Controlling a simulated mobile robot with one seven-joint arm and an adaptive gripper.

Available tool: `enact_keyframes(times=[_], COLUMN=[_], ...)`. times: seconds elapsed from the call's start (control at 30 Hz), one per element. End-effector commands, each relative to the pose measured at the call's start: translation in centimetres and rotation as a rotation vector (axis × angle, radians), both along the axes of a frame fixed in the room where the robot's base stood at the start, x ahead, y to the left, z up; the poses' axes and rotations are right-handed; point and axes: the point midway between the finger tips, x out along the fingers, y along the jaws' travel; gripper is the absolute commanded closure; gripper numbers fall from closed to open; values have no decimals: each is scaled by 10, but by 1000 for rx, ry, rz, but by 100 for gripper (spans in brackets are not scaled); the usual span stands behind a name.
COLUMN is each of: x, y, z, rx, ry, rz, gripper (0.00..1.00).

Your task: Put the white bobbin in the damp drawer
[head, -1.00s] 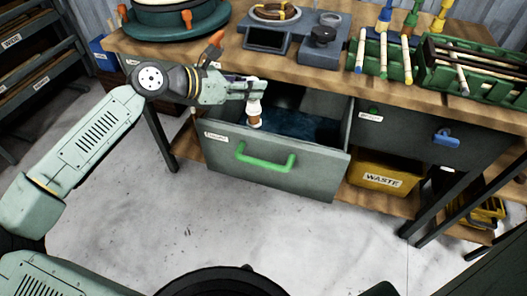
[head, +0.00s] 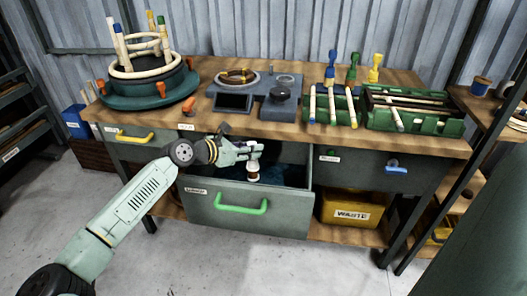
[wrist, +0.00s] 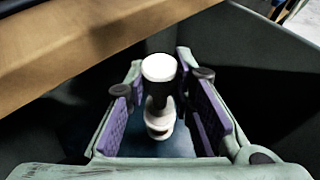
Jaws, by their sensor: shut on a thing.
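The white bobbin (head: 253,170) is upright in my gripper (head: 252,153), over the open drawer with the green handle (head: 222,222). In the wrist view the bobbin (wrist: 159,68) has a round white top, a dark band and a white lower part. It stands between the purple pads of my gripper (wrist: 163,103), which is shut on it. The drawer is pulled out and its label is too small to read surely. Its inside shows dark walls (wrist: 262,88) and a blue floor below the bobbin.
The wooden bench top (head: 200,110) overhangs the drawer's back; its edge (wrist: 90,45) is close in the wrist view. A drawer with a blue handle (head: 396,169) is shut at the right. A yellow waste bin (head: 345,212) stands below it. Green racks (head: 410,115) hold rods above.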

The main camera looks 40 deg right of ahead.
Motion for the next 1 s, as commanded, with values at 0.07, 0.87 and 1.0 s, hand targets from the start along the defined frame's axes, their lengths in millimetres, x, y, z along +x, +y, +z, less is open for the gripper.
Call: enact_keyframes(times=[0.07, 0.87, 1.0], x=[-1, 0, 0], y=[-15, -60, -60], z=[-6, -40, -42], rx=[0, -1, 0], ry=[4, 1, 1], rz=[-2, 1, 1], gripper=[100, 100, 75])
